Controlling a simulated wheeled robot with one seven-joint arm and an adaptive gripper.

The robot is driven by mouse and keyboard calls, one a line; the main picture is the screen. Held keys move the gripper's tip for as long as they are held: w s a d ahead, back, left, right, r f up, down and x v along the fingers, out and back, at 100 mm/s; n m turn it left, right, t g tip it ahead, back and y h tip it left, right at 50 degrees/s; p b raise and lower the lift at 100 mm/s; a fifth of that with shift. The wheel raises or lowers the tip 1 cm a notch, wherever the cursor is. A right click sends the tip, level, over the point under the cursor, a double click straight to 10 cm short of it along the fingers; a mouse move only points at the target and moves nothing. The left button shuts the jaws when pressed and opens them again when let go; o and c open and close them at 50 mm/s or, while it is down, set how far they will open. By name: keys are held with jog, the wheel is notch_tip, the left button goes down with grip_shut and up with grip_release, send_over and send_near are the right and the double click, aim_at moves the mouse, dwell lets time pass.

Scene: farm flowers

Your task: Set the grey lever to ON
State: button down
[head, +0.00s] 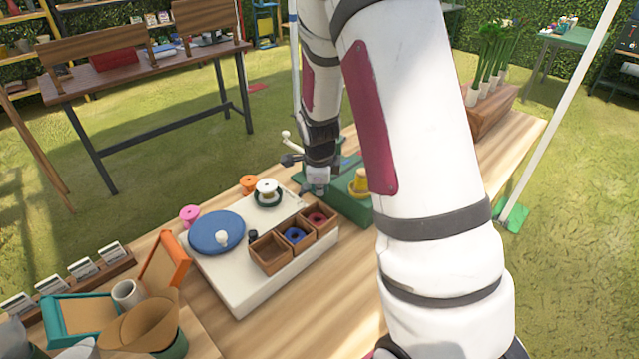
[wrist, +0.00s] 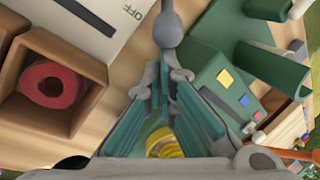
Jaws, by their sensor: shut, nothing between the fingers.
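The grey lever (wrist: 168,28) shows in the wrist view as a round knob on a stem that runs out of the top edge. Beside it, a white board (wrist: 60,12) carries a dark slot and the word OFF; no ON mark is visible. My gripper (wrist: 166,76) is shut and empty, its fingertips just below the knob in the picture; I cannot tell whether they touch it. In the head view my gripper (head: 316,186) points down between the white board and a green box. A pale ball-ended rod (head: 287,135) rises behind it, possibly the same lever.
A wooden compartment (wrist: 93,98) with a red spool (wrist: 47,85) lies left of my gripper. The green box (wrist: 215,88) with coloured squares is right, with a yellow spool (head: 359,181) by it.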

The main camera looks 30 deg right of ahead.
dwell(0.4)
jog(key=shift+w+r+g, duration=0.15)
jog(key=shift+w+g, duration=0.1)
jog(key=shift+g, duration=0.05)
